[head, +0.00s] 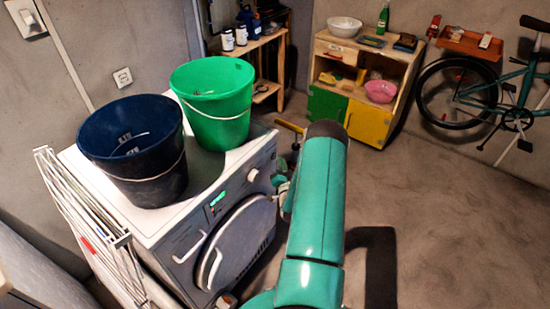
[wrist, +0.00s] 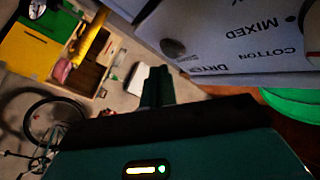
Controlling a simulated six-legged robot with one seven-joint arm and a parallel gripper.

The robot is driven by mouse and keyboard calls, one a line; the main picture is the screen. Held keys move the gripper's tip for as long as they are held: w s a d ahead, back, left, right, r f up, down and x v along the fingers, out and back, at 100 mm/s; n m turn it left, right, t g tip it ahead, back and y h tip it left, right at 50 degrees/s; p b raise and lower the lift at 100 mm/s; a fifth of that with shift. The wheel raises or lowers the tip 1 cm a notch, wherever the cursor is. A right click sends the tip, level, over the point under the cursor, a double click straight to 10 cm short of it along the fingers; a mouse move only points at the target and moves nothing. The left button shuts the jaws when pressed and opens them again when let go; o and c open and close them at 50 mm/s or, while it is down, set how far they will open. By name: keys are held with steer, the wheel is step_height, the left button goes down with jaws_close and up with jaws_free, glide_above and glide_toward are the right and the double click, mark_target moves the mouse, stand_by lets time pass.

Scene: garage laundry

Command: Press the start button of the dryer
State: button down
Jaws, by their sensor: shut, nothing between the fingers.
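The dryer (head: 258,168) is the white machine at left in the head view, with a round door (head: 238,245) and a lit green display on its front. In the wrist view its panel (wrist: 225,50) fills the upper right, tilted, with the words MIXED, COTTON and DRYER and a dark round knob (wrist: 172,48). I cannot tell which control is the start button. My gripper (wrist: 157,84) is shut and empty, just below the knob in the wrist picture; contact is not visible. In the head view my green arm largely hides it, beside the right end of the dryer's front.
A dark blue bucket (head: 135,150) and a green bucket (head: 214,105) stand on the dryer. A drying rack (head: 95,235) leans at its left side. A wooden play kitchen (head: 365,85) and a bicycle (head: 505,115) stand at the back.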

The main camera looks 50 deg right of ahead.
steer(key=s, duration=0.5)
steer(key=shift+d, duration=0.2)
stand_by(0.3)
stand_by(0.8)
